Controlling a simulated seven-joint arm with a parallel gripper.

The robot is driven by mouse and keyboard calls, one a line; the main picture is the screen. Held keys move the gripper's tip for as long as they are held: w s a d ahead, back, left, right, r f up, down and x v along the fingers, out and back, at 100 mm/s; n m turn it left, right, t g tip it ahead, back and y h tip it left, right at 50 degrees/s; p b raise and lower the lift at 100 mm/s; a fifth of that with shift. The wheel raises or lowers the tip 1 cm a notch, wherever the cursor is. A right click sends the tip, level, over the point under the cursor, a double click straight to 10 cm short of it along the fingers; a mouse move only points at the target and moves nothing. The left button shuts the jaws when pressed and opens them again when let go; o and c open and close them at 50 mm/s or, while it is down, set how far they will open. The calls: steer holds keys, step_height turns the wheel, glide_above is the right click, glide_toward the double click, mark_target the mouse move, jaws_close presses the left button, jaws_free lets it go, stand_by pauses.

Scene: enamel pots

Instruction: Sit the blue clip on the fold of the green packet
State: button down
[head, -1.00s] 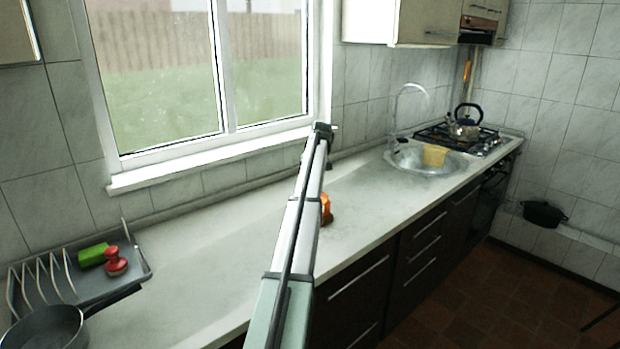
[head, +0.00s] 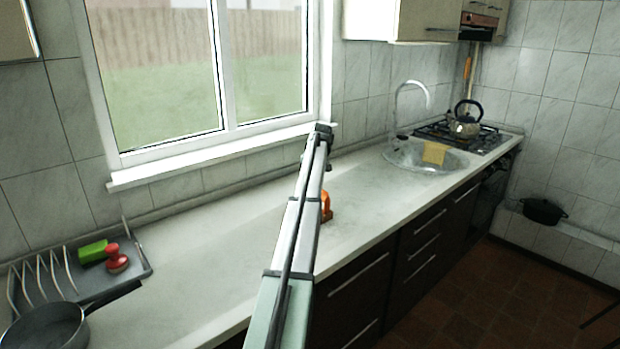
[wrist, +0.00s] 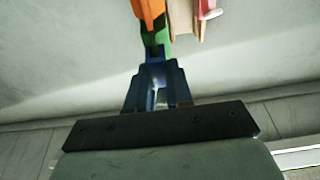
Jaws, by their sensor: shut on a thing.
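In the wrist view my gripper (wrist: 156,82) is shut on the blue clip (wrist: 155,52), which sits at the fingertips. The dark blue of the fingers and the clip run together, so the clip's outline is hard to make out. The green packet (wrist: 158,36) shows just beyond the clip, partly covered by it and by an orange thing. I cannot tell whether the clip touches the packet or sits around its fold. In the head view my arm hides the gripper, clip and packet.
An orange thing (head: 326,206) stands on the counter (head: 215,240) beside my arm. The wrist view also shows a tan thing (wrist: 186,22) and a pinkish-red thing (wrist: 209,9) near the packet. A rack (head: 140,262) and pan (head: 45,328) are at left; the sink (head: 405,158) is farther right.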

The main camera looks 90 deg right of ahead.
steer(key=shift+f, duration=0.4)
steer(key=c, duration=0.9)
jaws_free()
steer(key=shift+c, duration=0.2)
steer(key=v, duration=1.3)
steer(key=shift+a+r, duration=0.15)
steer(key=shift+r, duration=0.25)
